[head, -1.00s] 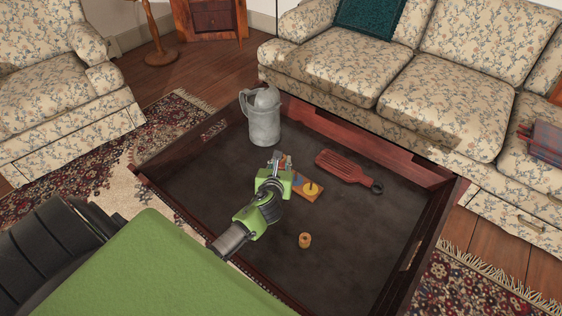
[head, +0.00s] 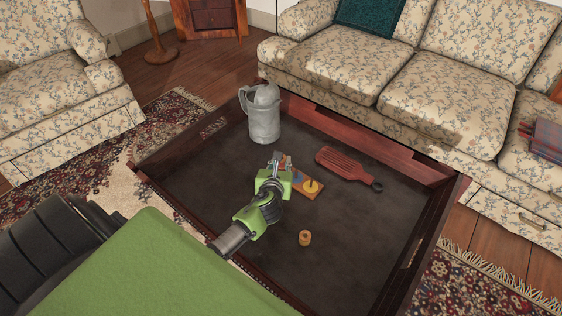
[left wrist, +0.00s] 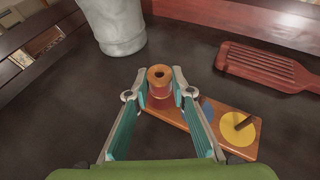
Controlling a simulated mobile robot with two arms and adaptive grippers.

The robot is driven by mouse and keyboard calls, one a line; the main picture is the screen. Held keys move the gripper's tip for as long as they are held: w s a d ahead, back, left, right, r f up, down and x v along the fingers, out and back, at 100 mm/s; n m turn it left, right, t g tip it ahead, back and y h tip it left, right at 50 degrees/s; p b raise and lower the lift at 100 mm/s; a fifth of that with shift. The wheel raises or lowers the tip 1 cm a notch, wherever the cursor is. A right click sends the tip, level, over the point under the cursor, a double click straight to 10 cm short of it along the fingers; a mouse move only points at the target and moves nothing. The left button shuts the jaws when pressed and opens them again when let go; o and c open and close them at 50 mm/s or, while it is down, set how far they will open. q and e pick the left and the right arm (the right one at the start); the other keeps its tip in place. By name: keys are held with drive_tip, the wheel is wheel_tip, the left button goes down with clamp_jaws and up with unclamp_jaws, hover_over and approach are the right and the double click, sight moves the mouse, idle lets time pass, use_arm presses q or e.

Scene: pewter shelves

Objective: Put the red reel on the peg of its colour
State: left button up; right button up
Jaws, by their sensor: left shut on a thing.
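My left gripper (head: 274,160) is low over the left end of a wooden peg board (head: 307,190). In the left wrist view, its two fingers (left wrist: 161,88) are shut on the red reel (left wrist: 160,77), a wooden spool with a reddish band and a hole in its top. The reel stands upright at the left end of the board (left wrist: 178,119); I cannot tell whether it touches the board or sits around a peg. The board shows a blue patch (left wrist: 207,110), partly behind a finger, and a yellow patch (left wrist: 233,132) with a bare peg (left wrist: 244,123). My right gripper is not in view.
A second, orange-tan reel (head: 305,239) stands in the tray table (head: 350,260), nearer than the board. A grey metal pitcher (head: 263,117) stands behind the gripper. A red slotted paddle (head: 344,164) lies right of the board. Raised walls edge the table; its right part is clear.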

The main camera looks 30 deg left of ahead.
use_arm(q)
drive_tip(key=shift+f, duration=0.25)
idle(0.3)
drive_tip(key=o, duration=1)
drive_tip(key=shift+s, duration=0.15)
drive_tip(key=v, duration=1.1)
drive_tip(key=shift+s+d+r, duration=0.15)
drive_tip(key=shift+s+d, duration=0.1)
drive_tip(key=shift+s, duration=0.1)
